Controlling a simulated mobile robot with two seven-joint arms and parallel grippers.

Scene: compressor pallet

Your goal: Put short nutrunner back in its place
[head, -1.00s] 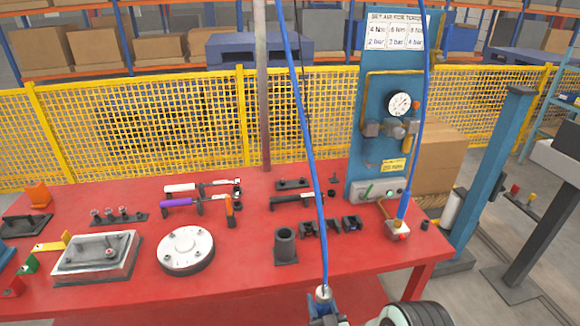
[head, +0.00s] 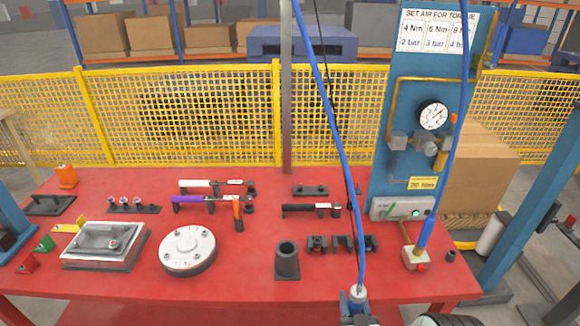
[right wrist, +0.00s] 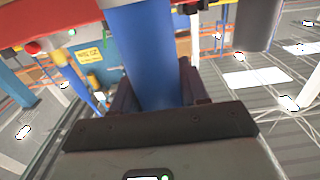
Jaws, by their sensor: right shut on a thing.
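The short nutrunner (head: 356,299), with a blue body, shows at the bottom edge of the head view, in front of the red table's front edge, with a blue hose rising from its top. Its lower part is cut off. In the right wrist view its blue cylinder (right wrist: 140,50) stands between the dark fingers of my right gripper (right wrist: 155,95), which is shut on it. A black upright cup holder (head: 287,262) stands empty near the front of the table, up and left of the nutrunner. My left gripper is not in view.
Black cradles (head: 340,244) sit right of the cup. A white flange (head: 187,248) and a metal plate (head: 103,246) lie to the left. Torque wrenches (head: 210,200) lie behind.

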